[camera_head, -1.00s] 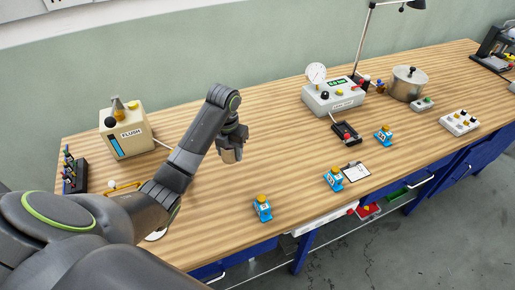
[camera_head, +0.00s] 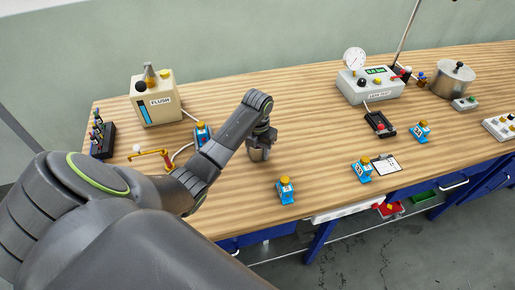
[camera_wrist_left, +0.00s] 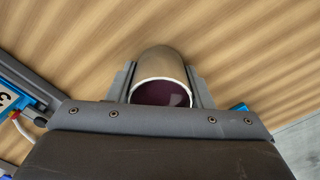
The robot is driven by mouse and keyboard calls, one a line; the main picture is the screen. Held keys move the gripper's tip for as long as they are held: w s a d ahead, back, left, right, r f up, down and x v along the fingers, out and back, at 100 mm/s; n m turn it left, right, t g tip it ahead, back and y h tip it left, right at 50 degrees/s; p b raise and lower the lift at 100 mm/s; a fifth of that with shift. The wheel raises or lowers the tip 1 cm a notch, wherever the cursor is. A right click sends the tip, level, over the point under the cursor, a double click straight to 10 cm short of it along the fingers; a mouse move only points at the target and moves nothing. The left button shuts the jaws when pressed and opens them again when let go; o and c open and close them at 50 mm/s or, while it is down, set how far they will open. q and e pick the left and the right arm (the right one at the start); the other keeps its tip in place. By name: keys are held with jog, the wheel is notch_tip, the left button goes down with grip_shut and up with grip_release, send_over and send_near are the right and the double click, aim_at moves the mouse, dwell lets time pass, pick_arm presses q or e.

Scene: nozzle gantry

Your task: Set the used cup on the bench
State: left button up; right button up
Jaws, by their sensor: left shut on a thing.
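The used cup (camera_wrist_left: 163,62) is a pale metallic cylinder with a dark purple inside, seen in the left wrist view between my gripper's fingers. My left gripper (camera_head: 262,143) is shut on it. In the head view the cup (camera_head: 259,154) shows below the fingers, over the middle of the wooden bench (camera_head: 310,130). I cannot tell whether the cup's base touches the bench top. My right gripper is not in view.
Blue blocks with yellow tops stand to the right, one (camera_head: 286,190) nearest the front edge. A FLUSH box (camera_head: 155,100), a dark rack (camera_head: 102,137) and a yellow-armed fixture (camera_head: 152,154) are at left. A gauge box (camera_head: 370,86) is at back right.

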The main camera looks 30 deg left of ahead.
pick_arm(q)
jog(key=shift+f, duration=0.2)
jog(key=o, duration=1)
jog(key=shift+r, duration=0.1)
jog(key=shift+o, duration=0.2)
jog(key=shift+r, duration=0.1)
jog(key=shift+r, duration=0.25)
notch_tip(320, 180, up, 5)
jog(key=shift+r+b, duration=0.15)
jog(key=shift+b, duration=0.15)
notch_tip(320, 180, up, 6)
jog(key=p, duration=0.6)
jog(key=shift+r, duration=0.15)
